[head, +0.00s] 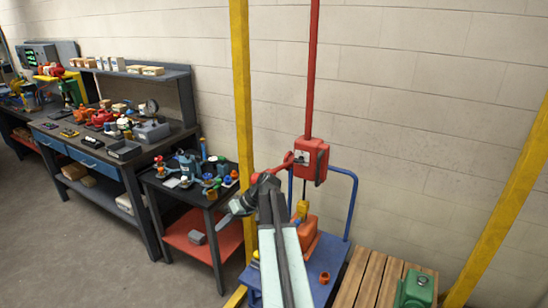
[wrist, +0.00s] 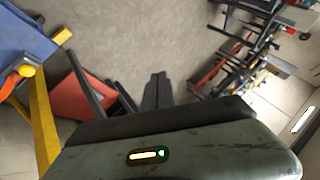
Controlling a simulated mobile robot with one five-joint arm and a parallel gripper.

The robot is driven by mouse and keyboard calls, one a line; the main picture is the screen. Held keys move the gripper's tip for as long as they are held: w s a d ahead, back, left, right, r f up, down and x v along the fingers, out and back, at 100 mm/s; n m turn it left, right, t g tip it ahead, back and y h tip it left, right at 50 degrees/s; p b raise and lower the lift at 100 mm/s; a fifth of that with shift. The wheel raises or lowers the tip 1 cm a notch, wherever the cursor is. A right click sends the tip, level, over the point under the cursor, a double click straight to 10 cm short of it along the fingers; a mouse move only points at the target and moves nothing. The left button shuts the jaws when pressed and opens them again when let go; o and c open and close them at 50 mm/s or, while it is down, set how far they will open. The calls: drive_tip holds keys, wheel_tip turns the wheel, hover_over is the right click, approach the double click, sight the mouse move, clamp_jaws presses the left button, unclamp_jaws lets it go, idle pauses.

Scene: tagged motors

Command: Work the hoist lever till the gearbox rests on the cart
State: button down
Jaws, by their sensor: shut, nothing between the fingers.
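The red hoist box (head: 312,158) hangs on a red upright against the wall. Its red lever (head: 287,164) points left and slightly down, and its far end meets my dark wrist in the picture. My gripper (head: 228,218) is left of the lever, pointing down-left, shut and empty; its fingers also show in the wrist view (wrist: 157,92). I cannot tell whether my arm touches the lever. The orange gearbox (head: 308,238) is below a yellow hook block (head: 302,209), over the blue cart (head: 324,262), partly hidden by my arm. I cannot tell whether it touches the cart.
Yellow posts stand left (head: 242,90) and right (head: 505,200) of the hoist. A small table with a red shelf (head: 205,240) holds several parts close left of my gripper. A wooden pallet (head: 375,280) with a green unit (head: 416,288) lies right of the cart. Floor is clear at left.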

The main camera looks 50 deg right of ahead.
drive_tip(key=s+d+r+t+p, duration=0.2)
drive_tip(key=d+r, duration=0.4)
drive_tip(key=d, duration=0.3)
drive_tip(key=s+d+r+t+h+p, duration=0.1)
drive_tip(key=s+d+r, duration=0.4)
drive_tip(key=d, duration=0.5)
drive_tip(key=s+d+r+n+t+h+p, duration=0.1)
drive_tip(key=s+d+r+t+p, duration=0.2)
drive_tip(key=d+r+t, duration=0.2)
drive_tip(key=d+r, duration=0.3)
drive_tip(key=d, duration=0.1)
drive_tip(key=shift+s+d+r, duration=0.2)
drive_tip(key=shift+s+d, duration=0.15)
drive_tip(key=shift+s, duration=0.05)
drive_tip(key=shift+t, duration=0.3)
drive_tip(key=w+a+f+b, duration=0.4)
drive_tip(key=w+f+b, duration=0.2)
drive_tip(key=w, duration=0.3)
drive_tip(key=shift+f, duration=0.2)
drive_tip(key=shift+r, duration=0.1)
